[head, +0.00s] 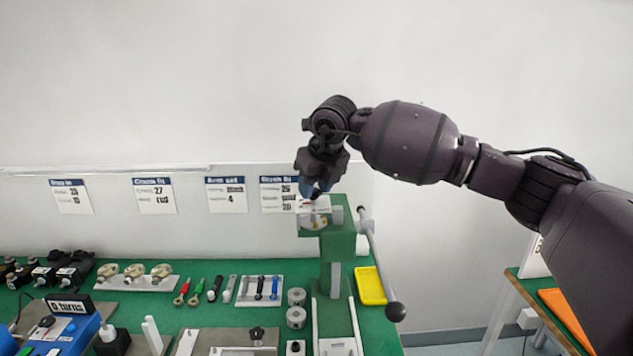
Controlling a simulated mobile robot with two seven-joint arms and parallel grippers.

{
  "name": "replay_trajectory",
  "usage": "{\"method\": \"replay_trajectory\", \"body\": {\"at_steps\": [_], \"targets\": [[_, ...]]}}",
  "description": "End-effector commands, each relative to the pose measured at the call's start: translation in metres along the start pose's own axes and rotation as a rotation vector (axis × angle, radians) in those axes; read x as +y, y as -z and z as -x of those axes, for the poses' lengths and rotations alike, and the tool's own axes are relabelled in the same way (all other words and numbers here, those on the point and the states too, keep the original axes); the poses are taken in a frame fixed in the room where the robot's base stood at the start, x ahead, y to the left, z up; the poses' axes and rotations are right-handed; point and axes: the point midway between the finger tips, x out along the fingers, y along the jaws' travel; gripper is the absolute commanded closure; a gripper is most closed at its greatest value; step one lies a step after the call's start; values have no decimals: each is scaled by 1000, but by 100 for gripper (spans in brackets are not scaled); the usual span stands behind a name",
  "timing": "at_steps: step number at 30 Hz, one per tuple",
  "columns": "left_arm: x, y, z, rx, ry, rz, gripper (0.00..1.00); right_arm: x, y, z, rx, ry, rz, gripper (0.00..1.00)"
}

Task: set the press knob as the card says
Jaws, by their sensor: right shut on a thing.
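The green press (333,245) stands at the right end of the bench, with a long lever (379,262) ending in a dark ball. My right gripper (314,192) is at the top of the press, pointing down and shut on the press knob, which it mostly hides. A pale plate and a round dial (316,223) show just below; the knob's setting cannot be read. Several cards hang on the wall; the rightmost card (278,194) is partly beside my gripper, and its small print is too blurred to read. My left gripper is not in view.
A yellow tray (370,286) lies right of the press. Left are a tool tray (259,291), grey cylinders (296,297), loose screwdrivers, and a blue device (70,335) with a display. An orange sheet (572,311) lies on a separate table at right. Space above the bench is free.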

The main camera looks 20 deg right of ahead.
Motion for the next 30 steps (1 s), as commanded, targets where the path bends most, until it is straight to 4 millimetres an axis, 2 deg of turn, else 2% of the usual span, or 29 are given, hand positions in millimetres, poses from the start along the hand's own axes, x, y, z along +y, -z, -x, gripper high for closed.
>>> {"method": "replay_trajectory", "body": {"at_steps": [16,30], "targets": [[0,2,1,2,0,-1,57,4,-2,1,-3,183,-444,84],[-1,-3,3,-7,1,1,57,5,-3,1,-3,256,-622,85]]}}
